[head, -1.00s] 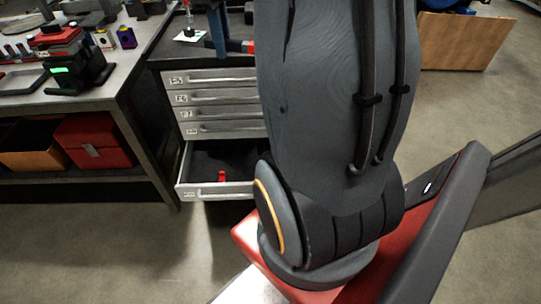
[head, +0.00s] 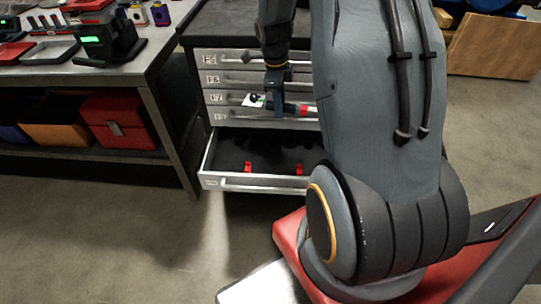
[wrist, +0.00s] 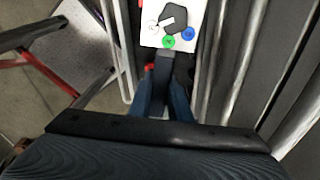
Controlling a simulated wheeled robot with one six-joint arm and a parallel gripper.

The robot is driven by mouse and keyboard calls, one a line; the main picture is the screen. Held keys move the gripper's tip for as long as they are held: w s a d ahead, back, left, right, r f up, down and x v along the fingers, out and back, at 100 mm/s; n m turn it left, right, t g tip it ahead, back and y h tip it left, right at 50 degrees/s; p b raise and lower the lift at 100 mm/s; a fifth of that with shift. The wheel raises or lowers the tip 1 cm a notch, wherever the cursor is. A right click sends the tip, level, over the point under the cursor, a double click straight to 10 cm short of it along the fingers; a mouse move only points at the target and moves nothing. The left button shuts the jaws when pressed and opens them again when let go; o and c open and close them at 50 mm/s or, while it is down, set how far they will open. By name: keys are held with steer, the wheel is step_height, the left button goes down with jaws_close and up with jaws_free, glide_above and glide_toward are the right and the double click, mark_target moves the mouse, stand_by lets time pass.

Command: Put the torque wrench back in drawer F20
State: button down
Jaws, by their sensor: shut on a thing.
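My gripper (head: 279,104) is shut on the torque wrench (head: 304,110), a dark bar with a red band. It holds the wrench roughly level, in front of the closed drawer fronts and above the open drawer (head: 263,182). A white card (head: 256,100) with dark and coloured marks shows at the wrench's left end. In the wrist view, the card (wrist: 149,38) carries green and blue dots beyond my fingers, with a dark piece across it. How it is attached is unclear. The open drawer has a dark insert and two red pieces (head: 248,167); its label is too blurred to read.
Several closed drawers (head: 235,78) with bar handles stand above the open one. A steel workbench (head: 150,72) with tools is at left, with a red bin (head: 122,118) on its lower shelf. A wooden crate (head: 495,46) stands back right. The floor at front left is clear.

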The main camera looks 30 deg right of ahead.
steer(key=shift+s+a+f+n+b, duration=0.3)
steer(key=shift+a+f+b, duration=0.7)
steer(key=shift+f, duration=3.25)
steer(key=shift+s+a+f+n+b, duration=0.1)
steer(key=shift+a+f+n+b, duration=0.3)
steer(key=shift+f+b, duration=2.5)
steer(key=shift+s+a+f+n+p, duration=0.15)
steer(key=shift+a+f+n, duration=0.35)
steer(key=shift+f, duration=5.1)
steer(key=shift+f+b, duration=0.5)
steer(key=shift+b, duration=0.15)
steer(key=shift+b, duration=0.35)
steer(key=shift+f+b, duration=1.05)
steer(key=shift+f, duration=0.05)
steer(key=c, duration=1.6)
jaws_free()
steer(key=shift+o, duration=0.2)
steer(key=shift+s, duration=0.1)
step_height(320, 180, up, 8)
steer(key=shift+a, duration=0.25)
